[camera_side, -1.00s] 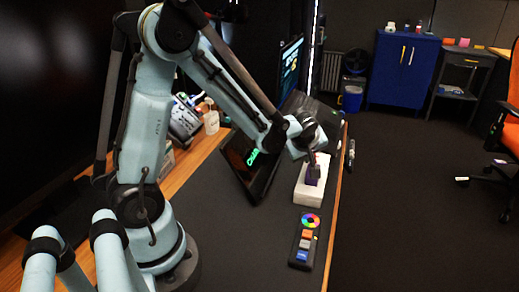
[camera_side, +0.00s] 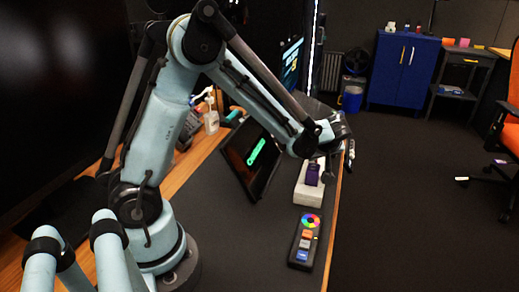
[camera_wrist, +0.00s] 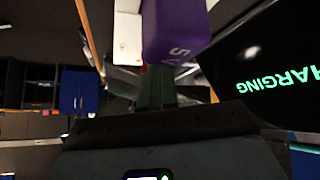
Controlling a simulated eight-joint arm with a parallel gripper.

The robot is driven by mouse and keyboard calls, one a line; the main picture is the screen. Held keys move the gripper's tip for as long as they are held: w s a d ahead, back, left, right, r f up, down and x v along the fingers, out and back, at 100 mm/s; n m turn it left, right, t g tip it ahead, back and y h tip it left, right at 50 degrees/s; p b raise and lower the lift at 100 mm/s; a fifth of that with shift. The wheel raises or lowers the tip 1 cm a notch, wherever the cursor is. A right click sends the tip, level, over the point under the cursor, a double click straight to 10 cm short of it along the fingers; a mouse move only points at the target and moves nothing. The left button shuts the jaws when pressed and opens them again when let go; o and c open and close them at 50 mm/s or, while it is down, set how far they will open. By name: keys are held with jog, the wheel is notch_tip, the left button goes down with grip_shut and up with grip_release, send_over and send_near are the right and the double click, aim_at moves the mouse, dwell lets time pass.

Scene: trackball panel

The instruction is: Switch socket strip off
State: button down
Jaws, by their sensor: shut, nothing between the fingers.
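The white socket strip (camera_side: 309,194) lies on the dark desk near its right edge. A purple block (camera_side: 312,174) stands on it; it also shows large and close at the top of the wrist view (camera_wrist: 178,28), with a character like a 5 or S. Part of the white strip (camera_wrist: 128,32) is beside it there. My gripper (camera_side: 344,129) is above and beyond the strip, apart from it in the side view. Its dark shut fingers (camera_wrist: 157,90) show in the wrist view with nothing between them. I cannot make out the strip's switch.
A black panel (camera_side: 305,243) with a colour wheel and several coloured keys lies in front of the strip. A tilted screen (camera_side: 252,160) with green text, "CHARGING" in the wrist view, stands left of it. The desk's front is clear.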

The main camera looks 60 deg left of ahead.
jog(key=shift+w+d+m+g+y, duration=0.55)
jog(key=shift+g+y, duration=0.15)
jog(key=shift+y, duration=0.2)
jog(key=shift+s+a, duration=0.1)
jog(key=shift+r, duration=0.1)
jog(key=shift+r, duration=0.7)
jog(key=shift+s+r, duration=0.25)
jog(key=shift+s, duration=0.4)
jog(key=shift+s+r, duration=0.25)
jog(key=shift+s, duration=0.35)
jog(key=shift+s+r, duration=0.2)
jog(key=shift+s, duration=0.4)
jog(key=w+v, duration=0.1)
jog(key=v, duration=0.9)
jog(key=shift+s+d+f, duration=0.25)
jog(key=shift+s+d, duration=0.05)
jog(key=shift+d, duration=0.1)
